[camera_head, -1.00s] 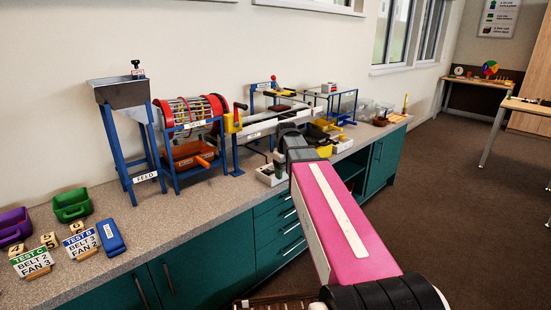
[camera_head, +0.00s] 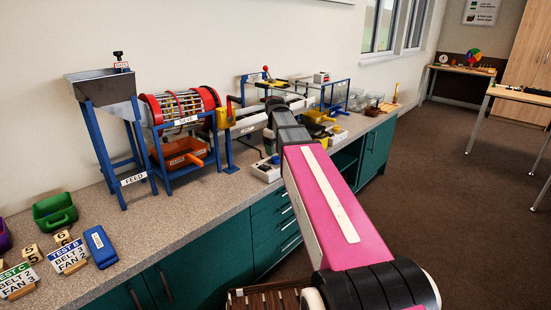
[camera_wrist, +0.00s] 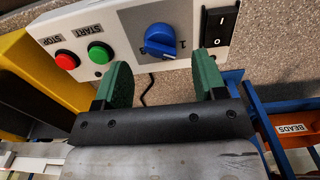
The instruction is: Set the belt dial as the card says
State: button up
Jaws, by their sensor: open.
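In the wrist view a blue dial (camera_wrist: 159,40) sits on a white control box (camera_wrist: 113,27), beside a numeral 1; another mark is partly covered by the knob. I cannot tell which number it points to. My gripper (camera_wrist: 158,78) has two green fingers, open and empty, spread on either side of the dial's line, just short of it. Two cards stand on the counter in the head view: a blue-headed TEST B card (camera_head: 69,256) and a green-headed TEST C card (camera_head: 17,281). Both have BELT and FAN lines; their digits are small.
The box also carries a green START button (camera_wrist: 100,53), a red STOP button (camera_wrist: 66,60) and a black switch (camera_wrist: 221,27). The feed hopper (camera_head: 104,84), red sieve drum (camera_head: 182,104) and orange bin (camera_head: 180,153) stand left of my arm. The front counter edge is clear.

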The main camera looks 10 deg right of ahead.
aim_at(276, 157)
jog(key=shift+f, duration=2.1)
jog(key=c, duration=0.9)
